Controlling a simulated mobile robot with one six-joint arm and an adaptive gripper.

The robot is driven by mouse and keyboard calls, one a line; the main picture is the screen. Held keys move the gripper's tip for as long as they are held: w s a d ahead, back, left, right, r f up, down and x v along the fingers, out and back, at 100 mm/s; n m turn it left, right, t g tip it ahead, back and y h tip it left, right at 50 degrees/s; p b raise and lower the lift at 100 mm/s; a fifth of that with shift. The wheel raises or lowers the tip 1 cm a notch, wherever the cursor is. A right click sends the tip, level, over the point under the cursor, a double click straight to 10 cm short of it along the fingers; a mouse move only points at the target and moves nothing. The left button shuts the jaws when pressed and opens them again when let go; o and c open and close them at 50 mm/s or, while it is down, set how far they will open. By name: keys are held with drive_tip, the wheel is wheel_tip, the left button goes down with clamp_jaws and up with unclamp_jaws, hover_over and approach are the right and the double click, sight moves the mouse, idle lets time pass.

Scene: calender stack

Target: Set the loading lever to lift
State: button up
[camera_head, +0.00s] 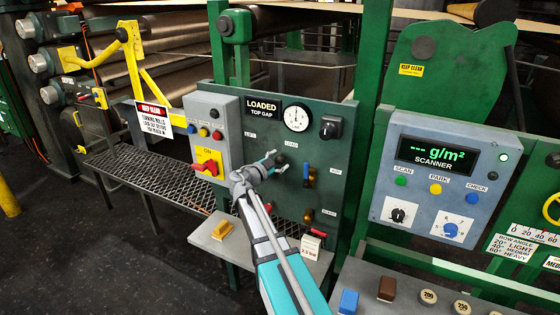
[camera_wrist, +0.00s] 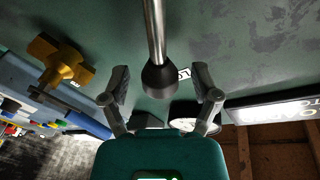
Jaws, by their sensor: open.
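The loading lever (camera_wrist: 155,30) shows in the wrist view as a bright metal rod with a black tapered end. That end lies between the two separated fingers of my gripper (camera_wrist: 161,88), with a gap on each side. In the head view my gripper (camera_head: 272,161) is at the green panel (camera_head: 334,190), just below the LIFT and LOAD labels, and covers most of the lever. The sign (camera_head: 264,108) above reads LOADED, TOP GAP. In the wrist view a partly readable label (camera_wrist: 184,74) sits beside the black end.
A round gauge (camera_head: 297,118) and black knob (camera_head: 330,127) are above my gripper. A brass valve (camera_wrist: 60,62) is close by in the wrist view. A grey control box (camera_head: 210,125) with a red-handled yellow switch (camera_head: 207,164) stands left; a scanner box (camera_head: 436,180) stands right.

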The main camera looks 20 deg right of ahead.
drive_tip(key=shift+d, duration=0.1)
drive_tip(key=shift+w, duration=0.1)
clamp_jaws()
idle(0.3)
